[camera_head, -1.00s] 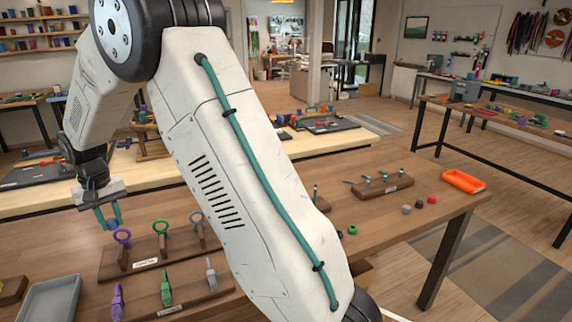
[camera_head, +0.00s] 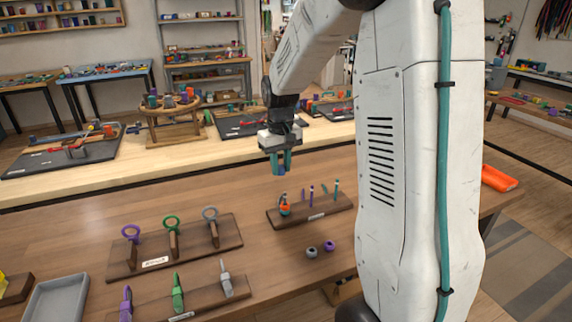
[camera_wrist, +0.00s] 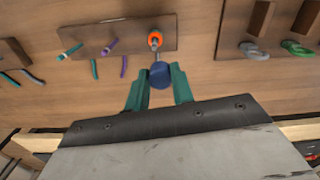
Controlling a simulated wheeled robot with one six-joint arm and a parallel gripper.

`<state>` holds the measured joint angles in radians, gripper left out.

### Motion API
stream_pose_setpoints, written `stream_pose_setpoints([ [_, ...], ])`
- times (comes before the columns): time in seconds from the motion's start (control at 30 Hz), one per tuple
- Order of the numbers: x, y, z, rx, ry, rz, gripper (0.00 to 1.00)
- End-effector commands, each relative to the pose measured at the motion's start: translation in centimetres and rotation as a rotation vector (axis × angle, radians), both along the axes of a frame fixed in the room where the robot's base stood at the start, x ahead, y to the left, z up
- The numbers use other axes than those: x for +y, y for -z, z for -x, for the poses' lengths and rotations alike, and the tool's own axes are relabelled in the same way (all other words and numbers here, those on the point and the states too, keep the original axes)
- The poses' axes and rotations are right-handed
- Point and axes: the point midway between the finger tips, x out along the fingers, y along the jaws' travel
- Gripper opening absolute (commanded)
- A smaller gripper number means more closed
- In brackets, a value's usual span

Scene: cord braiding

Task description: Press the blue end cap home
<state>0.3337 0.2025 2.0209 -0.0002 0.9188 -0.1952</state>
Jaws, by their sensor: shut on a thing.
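My gripper (camera_head: 280,168) is shut on the blue end cap (camera_wrist: 160,75), with its teal fingers on either side. In the head view it hangs above the table, over the back left of a wooden rack (camera_head: 318,212). An orange piece (camera_head: 285,210) stands at the rack's left end, below and in front of the gripper. In the wrist view the orange piece (camera_wrist: 155,40) is just beyond the cap, with a slim grey part. A gap shows between cap and orange piece in the head view.
Purple and teal cords (camera_wrist: 108,47) stand along the rack. Two loose caps, grey (camera_head: 311,252) and purple (camera_head: 330,246), lie in front of it. A stand with three rings (camera_head: 176,250) is to the left. A grey tray (camera_head: 58,300) and orange tray (camera_head: 498,179) lie farther off.

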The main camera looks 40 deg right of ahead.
Motion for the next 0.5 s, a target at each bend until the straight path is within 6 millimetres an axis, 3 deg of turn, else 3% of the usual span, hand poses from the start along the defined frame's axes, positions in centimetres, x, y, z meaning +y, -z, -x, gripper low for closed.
stream_pose_setpoints([
  [0.1, -0.8, 0.1, 0.9, 0.001, -0.008, 0.0, 0.03],
  [0.5, -0.8, 2.7, 1.0, 0.003, -0.009, -0.001, 0.03],
])
